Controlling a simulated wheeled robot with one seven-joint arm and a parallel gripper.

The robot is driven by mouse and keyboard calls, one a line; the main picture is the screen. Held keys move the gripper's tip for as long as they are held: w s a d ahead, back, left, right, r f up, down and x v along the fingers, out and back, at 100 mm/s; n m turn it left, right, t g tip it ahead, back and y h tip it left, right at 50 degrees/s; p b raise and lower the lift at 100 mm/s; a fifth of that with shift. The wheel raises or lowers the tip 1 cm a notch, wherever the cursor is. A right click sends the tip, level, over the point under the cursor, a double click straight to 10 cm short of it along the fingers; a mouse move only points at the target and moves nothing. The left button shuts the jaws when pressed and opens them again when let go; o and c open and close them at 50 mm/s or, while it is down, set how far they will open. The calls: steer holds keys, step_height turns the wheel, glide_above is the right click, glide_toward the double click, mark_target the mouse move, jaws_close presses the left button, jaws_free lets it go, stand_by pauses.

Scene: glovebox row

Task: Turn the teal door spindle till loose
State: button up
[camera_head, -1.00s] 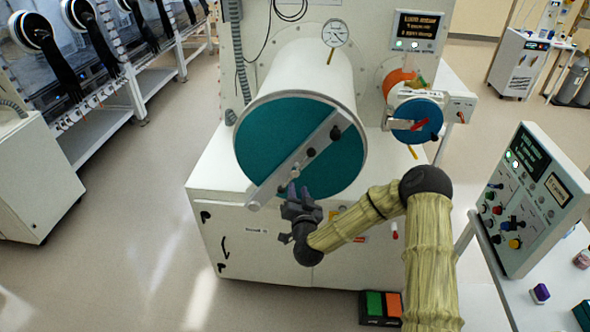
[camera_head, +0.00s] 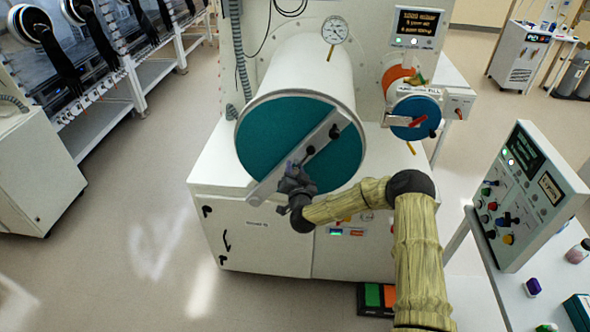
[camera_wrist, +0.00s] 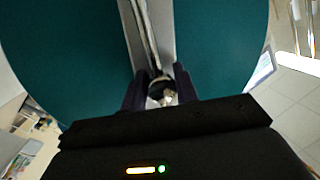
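The large round teal door (camera_head: 262,135) closes the front of a white cylinder. A grey bar (camera_head: 268,186) crosses it diagonally, with dark knobs (camera_head: 334,132) along it. My gripper (camera_head: 297,166) is at the bar's lower half, in front of the door, and hides part of the bar. In the wrist view, my dark fingers (camera_wrist: 160,88) stand on either side of a small dark round part with a bright metal end (camera_wrist: 160,92), which looks like the spindle. Whether the fingers press on it cannot be told. The door (camera_wrist: 75,60) fills the background there.
A smaller blue round door (camera_head: 405,108) with a red handle is to the right. A gauge (camera_head: 335,30) stands above the cylinder. A control console (camera_head: 530,195) is at the right. A green and orange pedal (camera_head: 374,296) lies on the floor. Floor at the left is open.

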jaws_close()
